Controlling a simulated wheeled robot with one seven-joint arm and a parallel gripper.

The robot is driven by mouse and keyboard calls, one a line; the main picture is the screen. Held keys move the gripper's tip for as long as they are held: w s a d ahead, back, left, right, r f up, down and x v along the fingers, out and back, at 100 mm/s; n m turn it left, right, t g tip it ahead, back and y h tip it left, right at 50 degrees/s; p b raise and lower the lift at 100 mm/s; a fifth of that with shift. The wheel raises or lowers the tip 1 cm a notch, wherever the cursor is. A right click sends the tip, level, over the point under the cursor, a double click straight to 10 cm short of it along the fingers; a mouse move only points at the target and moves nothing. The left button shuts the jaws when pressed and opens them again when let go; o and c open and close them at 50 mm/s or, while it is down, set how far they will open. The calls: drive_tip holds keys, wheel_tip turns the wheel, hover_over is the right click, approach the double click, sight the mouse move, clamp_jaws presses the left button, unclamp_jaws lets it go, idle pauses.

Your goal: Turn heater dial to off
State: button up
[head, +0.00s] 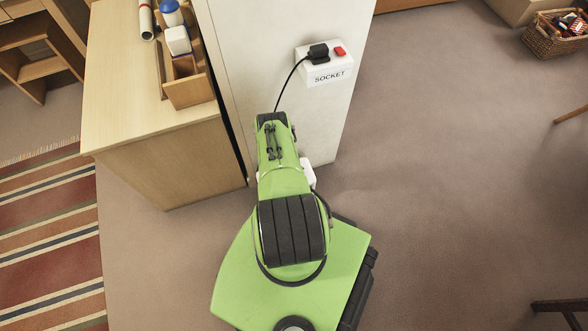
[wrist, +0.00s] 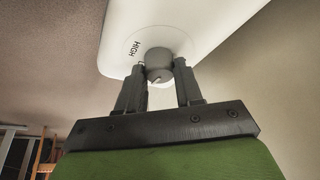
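The heater (wrist: 205,25) is a white body with rounded edges at the top of the wrist view. Its grey round dial (wrist: 158,66) sits on the face turned toward me, with the word HIGH printed to its left. A light mark shows at the dial's lower edge. My gripper (wrist: 160,75) is open, with one dark finger on each side of the dial. A narrow gap seems to show on both sides; contact cannot be told. In the head view my arm hides the gripper and the dial.
A white panel carries a socket box (head: 325,67) with a black plug, a red switch and a cable running down behind my arm. A wooden desk (head: 130,95) with an organizer (head: 190,85) stands at left. Open carpet (head: 450,180) lies to the right.

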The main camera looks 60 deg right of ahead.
drive_tip(key=c, duration=0.5)
drive_tip(key=shift+o, duration=0.2)
drive_tip(key=shift+n, duration=0.7)
drive_tip(key=o, duration=1)
drive_tip(key=shift+o, duration=0.2)
drive_tip(key=shift+r, duration=0.1)
drive_tip(key=p+v, duration=0.8)
drive_tip(key=v, duration=0.7)
drive_tip(key=shift+s+r, duration=0.3)
drive_tip(key=shift+a, duration=0.1)
